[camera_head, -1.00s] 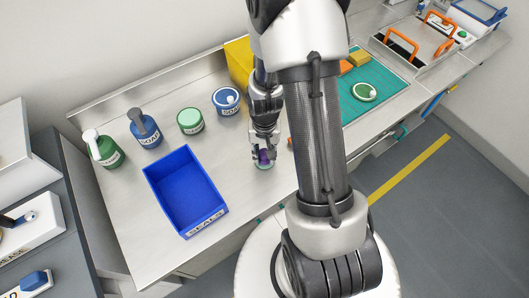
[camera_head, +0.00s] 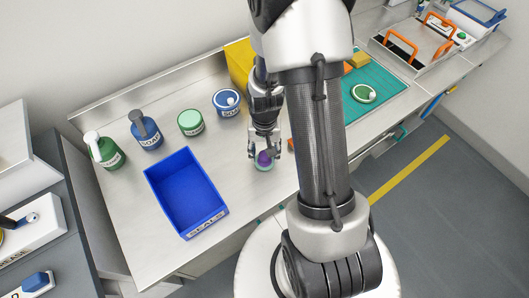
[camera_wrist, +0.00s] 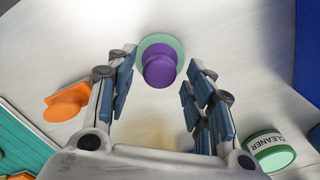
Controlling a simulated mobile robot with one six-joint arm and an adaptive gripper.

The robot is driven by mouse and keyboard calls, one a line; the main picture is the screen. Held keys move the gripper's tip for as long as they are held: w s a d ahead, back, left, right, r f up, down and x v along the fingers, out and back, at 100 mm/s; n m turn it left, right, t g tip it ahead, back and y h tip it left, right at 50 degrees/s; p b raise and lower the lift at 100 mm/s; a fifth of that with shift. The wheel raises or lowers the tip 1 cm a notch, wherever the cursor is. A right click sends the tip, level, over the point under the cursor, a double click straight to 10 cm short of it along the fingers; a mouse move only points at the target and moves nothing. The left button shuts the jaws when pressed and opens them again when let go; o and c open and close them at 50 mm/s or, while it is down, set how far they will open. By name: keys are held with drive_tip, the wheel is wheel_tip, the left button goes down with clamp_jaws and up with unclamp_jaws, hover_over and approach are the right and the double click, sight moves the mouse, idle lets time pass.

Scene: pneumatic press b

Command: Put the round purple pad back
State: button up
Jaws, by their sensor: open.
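The round purple pad (camera_wrist: 160,68) sits on a pale green round base (camera_wrist: 174,44) on the steel bench, in the upper middle of the wrist view. In the head view the purple pad (camera_head: 264,158) shows just below my gripper (camera_head: 264,148). My gripper (camera_wrist: 158,85) is open, its fingers spread to either side of the pad without visibly touching it. The pad stands between and slightly beyond the fingers in the wrist view. Part of it is hidden by the gripper in the head view.
A blue SEALS bin (camera_head: 186,193) stands left of the gripper. Jars (camera_head: 190,122) and soap bottles (camera_head: 146,130) stand behind it. An orange knobbed piece (camera_wrist: 66,101) and a teal mat (camera_head: 376,92) lie on the other side. Bench around the pad is clear.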

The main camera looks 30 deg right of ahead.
wheel_tip(320, 180, up, 10)
drive_tip(key=r+p, duration=0.1)
drive_tip(key=p, duration=0.2)
wheel_tip(320, 180, up, 7)
drive_tip(key=n+t, duration=0.1)
hover_over(264, 154)
drive_tip(key=a, duration=0.3)
drive_tip(key=s+a+r+n+t, duration=0.1)
drive_tip(key=s+a+r+n, duration=0.2)
drive_tip(key=s+r, duration=0.4)
drive_tip(key=s+a+r+n+t, duration=0.2)
drive_tip(key=s+a+r, duration=0.2)
drive_tip(key=s+r, duration=0.2)
wheel_tip(264, 154, up, 3)
drive_tip(key=shift+s+a+f+n+t, duration=0.2)
drive_tip(key=shift+s+a+n+t, duration=0.1)
drive_tip(key=shift+s+n, duration=0.1)
drive_tip(key=shift+c, duration=0.6)
